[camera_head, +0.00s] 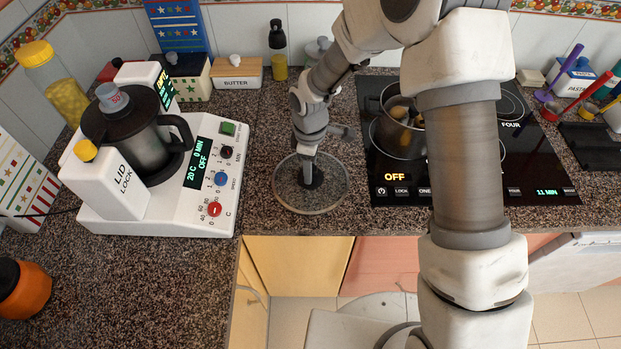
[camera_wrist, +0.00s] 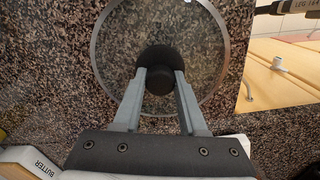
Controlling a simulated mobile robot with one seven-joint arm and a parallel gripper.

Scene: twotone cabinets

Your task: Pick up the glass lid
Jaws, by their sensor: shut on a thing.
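The glass lid (camera_head: 328,196) is a clear disc with a metal rim and a dark knob. In the head view it is over the speckled counter between the white appliance and the cooktop. It also shows in the wrist view (camera_wrist: 206,47), with its dark knob (camera_wrist: 160,62) near the middle. My gripper (camera_head: 311,176) points down at the lid's centre. In the wrist view my gripper (camera_wrist: 161,82) has its two fingers on either side of the knob, shut on it. I cannot tell whether the rim touches the counter.
The white appliance with a jug (camera_head: 215,160) stands close on the left. The black cooktop (camera_head: 385,178) with a steel pot (camera_head: 398,141) is close on the right. A butter box (camera_head: 237,72) and a dark-topped bottle (camera_head: 278,55) stand behind. The counter's front edge is near the lid.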

